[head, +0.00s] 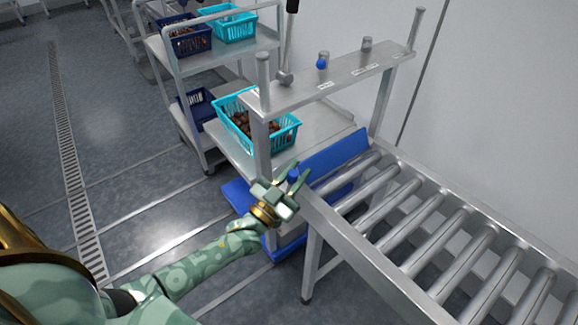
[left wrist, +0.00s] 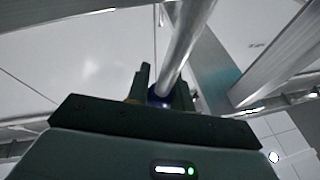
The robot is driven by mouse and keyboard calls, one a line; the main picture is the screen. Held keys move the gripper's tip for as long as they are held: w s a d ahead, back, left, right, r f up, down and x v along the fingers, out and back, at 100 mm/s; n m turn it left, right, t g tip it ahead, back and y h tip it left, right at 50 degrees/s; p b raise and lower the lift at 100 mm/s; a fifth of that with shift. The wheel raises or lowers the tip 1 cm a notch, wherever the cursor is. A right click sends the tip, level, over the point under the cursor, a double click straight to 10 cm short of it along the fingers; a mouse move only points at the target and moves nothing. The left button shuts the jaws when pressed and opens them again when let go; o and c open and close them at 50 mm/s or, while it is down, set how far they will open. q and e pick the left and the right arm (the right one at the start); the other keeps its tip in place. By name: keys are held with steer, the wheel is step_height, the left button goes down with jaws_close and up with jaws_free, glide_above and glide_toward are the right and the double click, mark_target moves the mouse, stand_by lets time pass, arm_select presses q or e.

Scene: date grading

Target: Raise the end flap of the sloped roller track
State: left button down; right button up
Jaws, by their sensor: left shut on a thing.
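The sloped roller track (head: 372,260) has a grey metal frame and several metal rollers, and runs from the lower right to its end near the middle of the head view. My left gripper (head: 292,180) is at the track's near end corner, shut on a small blue knob (head: 293,175). In the left wrist view the blue knob (left wrist: 158,96) sits between the fingers, below a metal bar (left wrist: 186,42). My right gripper is out of view.
A metal shelf (head: 340,80) on posts stands over the track end, with small jars on it. Behind is a trolley (head: 222,48) with blue and turquoise baskets of dates. A turquoise basket (head: 283,138) sits beyond the near post. Open floor lies left, with a drain grate (head: 75,165).

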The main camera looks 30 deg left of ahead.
arm_select(q)
steer(key=shift+s+d+f+m+g+h+b, duration=0.15)
steer(key=shift+s+d+f+m+h+b, duration=0.2)
steer(key=shift+d+m+h, duration=0.75)
steer(key=shift+s+d+f+m+g+h+b, duration=0.1)
steer(key=shift+s+d+f+m+h+b, duration=0.3)
steer(key=shift+m, duration=1.35)
steer(key=shift+s+d+f+m+g+h+b, duration=0.2)
steer(key=shift+d+f+m+h, duration=0.45)
steer(key=shift+m, duration=0.8)
steer(key=shift+d+r, duration=0.15)
steer(key=c, duration=1.5)
jaws_free()
steer(key=shift+r, duration=0.1)
steer(key=v, duration=1.6)
steer(key=shift+f, duration=0.2)
steer(key=shift+s, duration=0.1)
